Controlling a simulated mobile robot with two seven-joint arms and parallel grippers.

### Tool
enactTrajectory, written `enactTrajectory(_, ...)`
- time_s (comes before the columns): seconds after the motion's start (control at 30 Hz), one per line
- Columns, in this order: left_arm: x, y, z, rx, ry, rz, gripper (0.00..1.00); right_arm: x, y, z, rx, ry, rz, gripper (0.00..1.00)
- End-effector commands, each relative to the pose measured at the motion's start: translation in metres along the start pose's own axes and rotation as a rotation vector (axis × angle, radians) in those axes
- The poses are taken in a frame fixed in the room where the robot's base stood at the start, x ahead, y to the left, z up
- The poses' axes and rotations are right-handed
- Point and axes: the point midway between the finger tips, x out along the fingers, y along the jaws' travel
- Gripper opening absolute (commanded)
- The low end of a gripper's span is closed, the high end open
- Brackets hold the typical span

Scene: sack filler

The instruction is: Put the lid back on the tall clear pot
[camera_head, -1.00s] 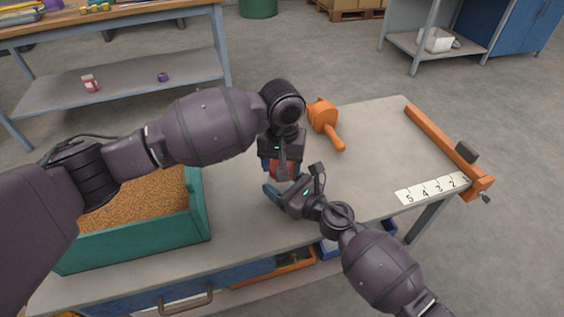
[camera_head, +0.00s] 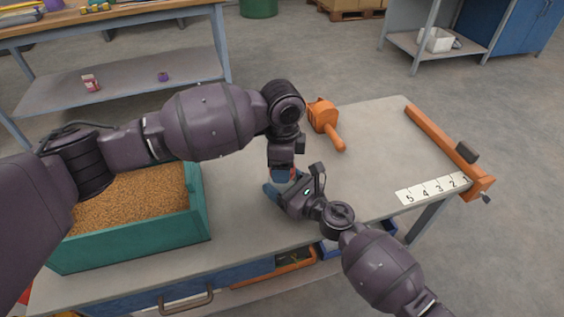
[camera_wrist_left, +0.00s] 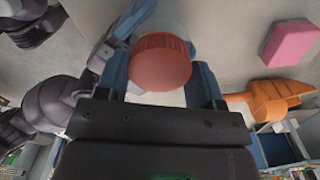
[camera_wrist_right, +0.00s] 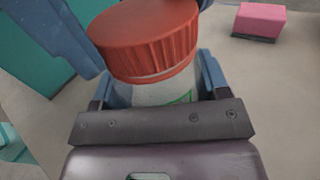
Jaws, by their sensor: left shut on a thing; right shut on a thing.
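The red ribbed lid (camera_wrist_right: 145,35) sits on top of the clear pot (camera_wrist_right: 165,92) in the right wrist view. A pale band shows just under the lid, and a bit of green shows on the pot. I cannot tell whether the lid is fully seated. My left gripper (camera_head: 281,172) points down over the pot and is shut on the lid, which shows between its blue fingers in the left wrist view (camera_wrist_left: 160,62). My right gripper (camera_head: 282,188) is shut on the pot from the side, below the lid. The head view mostly hides pot and lid behind both grippers.
A teal bin of grain (camera_head: 190,228) stands left on the table. An orange tool with a handle (camera_head: 323,117) lies behind the grippers, and a pink block (camera_wrist_right: 260,20) lies nearby. An orange rail (camera_head: 437,138) and number strip (camera_head: 425,190) edge the right side. The table's right middle is clear.

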Motion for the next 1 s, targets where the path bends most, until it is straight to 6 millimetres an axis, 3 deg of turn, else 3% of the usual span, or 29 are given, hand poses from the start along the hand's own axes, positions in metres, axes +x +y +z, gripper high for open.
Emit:
enactTrajectory(0.6,-0.0008,-0.0008,-0.0006,0.905,0.0,-0.002,0.4,-0.0004,-0.0004,-0.001,0.0,0.002,-0.001,0.02)
enactTrajectory(0.7,-0.0005,-0.0007,-0.0007,1.009,0.0,-0.002,0.4,-0.0004,-0.0004,-0.0011,0.0,0.002,-0.001,0.02)
enactTrajectory(0.83,-0.0004,-0.0006,-0.0007,1.0,0.0,-0.002,0.4,-0.0004,-0.0004,-0.0011,0.0,0.002,-0.001,0.02)
enactTrajectory(0.87,-0.0004,-0.0006,-0.0007,1.0,0.0,-0.002,0.64,-0.0004,-0.0004,-0.0011,0.0,0.002,-0.001,0.02)
enactTrajectory(1.0,-0.0001,-0.0005,-0.0006,0.998,0.0,-0.001,0.86,-0.0004,-0.0004,-0.0011,0.0,0.002,-0.001,0.02)
